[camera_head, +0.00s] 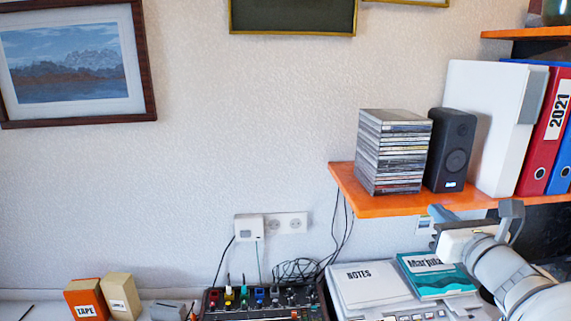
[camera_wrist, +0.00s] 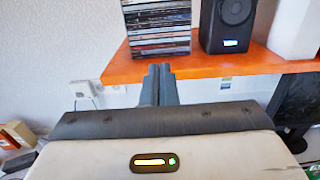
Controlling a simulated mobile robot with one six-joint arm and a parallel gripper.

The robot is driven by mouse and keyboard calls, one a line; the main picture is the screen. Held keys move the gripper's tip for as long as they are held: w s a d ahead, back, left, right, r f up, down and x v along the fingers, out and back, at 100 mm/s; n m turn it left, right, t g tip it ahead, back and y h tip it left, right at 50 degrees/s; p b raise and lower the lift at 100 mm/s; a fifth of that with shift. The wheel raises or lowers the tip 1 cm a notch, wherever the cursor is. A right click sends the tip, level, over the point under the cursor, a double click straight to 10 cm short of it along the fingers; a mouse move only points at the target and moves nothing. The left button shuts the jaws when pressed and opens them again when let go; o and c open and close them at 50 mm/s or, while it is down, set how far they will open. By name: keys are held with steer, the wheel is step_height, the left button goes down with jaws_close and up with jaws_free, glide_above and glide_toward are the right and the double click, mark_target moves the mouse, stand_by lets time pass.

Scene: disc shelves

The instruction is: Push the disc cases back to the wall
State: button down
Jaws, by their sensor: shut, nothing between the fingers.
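A tall stack of disc cases (camera_head: 394,152) stands on the orange shelf (camera_head: 405,206), near its left end. In the head view its top case looks slightly askew, and whether its back touches the wall is hard to tell. The wrist view shows the lower part of the stack (camera_wrist: 158,28) above the shelf's front edge. My gripper (camera_wrist: 160,70) is shut and empty. In the head view my arm reaches in from the lower right, below the shelf.
A black speaker (camera_head: 450,150) stands close to the right of the stack, then a white box file (camera_head: 493,128) and red and blue binders (camera_head: 546,135). Below are a mixer (camera_head: 262,303), notes (camera_head: 366,283) and a teal book (camera_head: 436,275). Shelf space left of the stack is narrow.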

mark_target(399, 178)
steer(key=w+p, duration=0.1)
steer(key=w, duration=0.3)
steer(key=w+p, duration=0.1)
steer(key=w, duration=0.4)
steer(key=w+p, duration=0.1)
steer(key=w, duration=0.3)
steer(key=shift+w+a, duration=0.3)
